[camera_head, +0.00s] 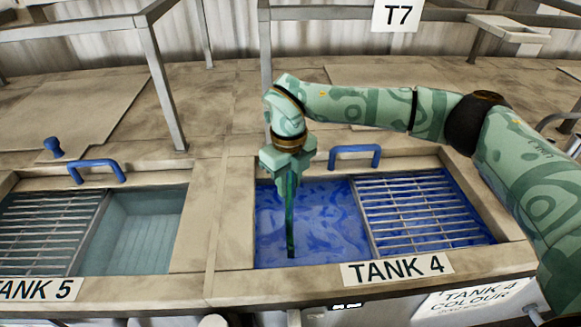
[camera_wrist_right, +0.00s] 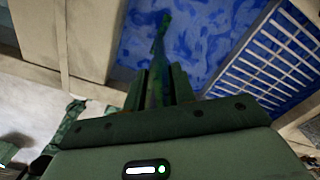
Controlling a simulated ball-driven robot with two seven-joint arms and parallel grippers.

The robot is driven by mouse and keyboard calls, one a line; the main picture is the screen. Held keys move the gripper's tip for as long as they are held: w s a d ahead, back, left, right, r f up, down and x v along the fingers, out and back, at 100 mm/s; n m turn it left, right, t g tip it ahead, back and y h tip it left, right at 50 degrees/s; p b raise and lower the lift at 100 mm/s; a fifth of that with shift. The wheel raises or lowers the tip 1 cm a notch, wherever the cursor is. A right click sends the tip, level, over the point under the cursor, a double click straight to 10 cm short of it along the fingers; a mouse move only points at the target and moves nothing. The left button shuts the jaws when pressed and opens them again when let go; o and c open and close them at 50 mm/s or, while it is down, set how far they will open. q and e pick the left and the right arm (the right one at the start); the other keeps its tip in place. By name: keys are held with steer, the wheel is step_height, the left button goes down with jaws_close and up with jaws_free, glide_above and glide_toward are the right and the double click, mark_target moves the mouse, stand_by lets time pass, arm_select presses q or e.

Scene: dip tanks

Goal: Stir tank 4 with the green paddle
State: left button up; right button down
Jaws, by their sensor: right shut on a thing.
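Tank 4, marked by its label (camera_head: 397,269), holds blue liquid (camera_head: 335,215) in its open left part. My right gripper (camera_head: 288,168) is above this open part, pointing down and shut on the green paddle (camera_head: 290,225). The paddle hangs nearly upright, its lower end over or in the blue liquid; I cannot tell how deep it reaches. In the right wrist view the paddle (camera_wrist_right: 161,50) runs out from between the fingers (camera_wrist_right: 158,88) against the blue. My left gripper is not in view.
A metal grate (camera_head: 420,212) covers the right part of tank 4. A blue handle (camera_head: 355,155) stands at its back rim. Tank 5 (camera_head: 140,230), with pale liquid and its own grate (camera_head: 45,235), lies to the left. Grey frame posts (camera_head: 163,85) rise behind.

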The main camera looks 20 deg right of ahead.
steer(key=s+a+p, duration=0.1)
steer(key=s+a, duration=0.1)
steer(key=s, duration=0.4)
steer(key=s+d+p, duration=0.3)
steer(key=d, duration=1)
steer(key=w+d, duration=0.2)
steer(key=w, duration=0.7)
steer(key=w+a+b, duration=0.1)
steer(key=w+a, duration=0.2)
steer(key=a, duration=1)
steer(key=s+p, duration=0.1)
steer(key=s, duration=0.1)
steer(key=s+a+p, duration=0.1)
steer(key=s, duration=0.2)
steer(key=s+p, duration=0.1)
steer(key=s, duration=0.2)
steer(key=shift+a+r+p, duration=0.15)
steer(key=shift+a+p, duration=0.05)
steer(key=shift+p, duration=0.15)
steer(key=w+d, duration=0.2)
steer(key=d, duration=0.5)
steer(key=shift+d, duration=0.15)
